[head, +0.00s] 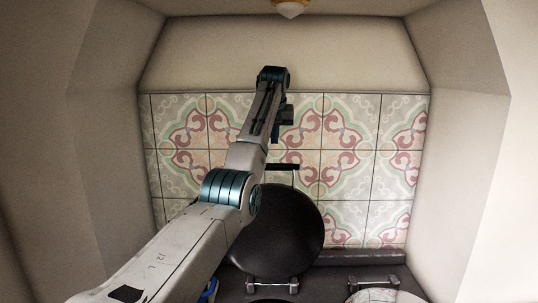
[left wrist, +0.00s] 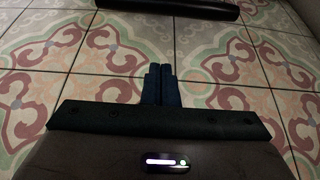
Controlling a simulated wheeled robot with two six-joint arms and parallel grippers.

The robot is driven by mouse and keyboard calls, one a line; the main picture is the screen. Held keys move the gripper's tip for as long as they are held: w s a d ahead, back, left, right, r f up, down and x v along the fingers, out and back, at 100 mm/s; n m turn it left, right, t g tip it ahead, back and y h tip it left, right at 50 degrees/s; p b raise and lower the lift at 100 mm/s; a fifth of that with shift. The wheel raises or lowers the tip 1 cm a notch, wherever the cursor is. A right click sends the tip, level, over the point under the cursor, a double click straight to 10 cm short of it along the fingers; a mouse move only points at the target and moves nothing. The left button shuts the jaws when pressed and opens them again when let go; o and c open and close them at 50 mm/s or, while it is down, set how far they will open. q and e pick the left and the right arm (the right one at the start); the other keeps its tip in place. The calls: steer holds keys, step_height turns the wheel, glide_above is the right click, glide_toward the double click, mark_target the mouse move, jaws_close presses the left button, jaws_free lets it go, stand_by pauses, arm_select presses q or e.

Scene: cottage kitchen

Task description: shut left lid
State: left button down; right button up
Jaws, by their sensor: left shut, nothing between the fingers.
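The left lid (head: 285,238) is a round black disc standing raised in front of the tiled wall in the head view. Its hinge (head: 272,287) is at the bottom, and a dark bar handle (head: 283,167) is at its top edge. My left arm covers part of its left side. My left gripper (head: 285,132) is above the handle, near the tiles, apart from the lid as far as I can tell. In the left wrist view its dark blue fingers (left wrist: 159,84) are together and empty. A black bar (left wrist: 168,8) crosses the top there, probably the handle. My right gripper is not in view.
A second round lid (head: 388,296) with a light rim shows partly at the bottom right, with its own hinge (head: 376,282). The patterned tile wall (head: 350,160) is close behind. Side walls (head: 455,150) close in the alcove. Space above the second lid is free.

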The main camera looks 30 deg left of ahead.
arm_select(q)
steer(key=p+x, duration=0.4)
steer(key=x, duration=0.3)
steer(key=s, duration=0.1)
steer(key=s+d, duration=0.1)
steer(key=s+p, duration=0.1)
steer(key=shift+s+d+f, duration=0.15)
steer(key=shift+d+f, duration=0.1)
steer(key=shift+d, duration=0.1)
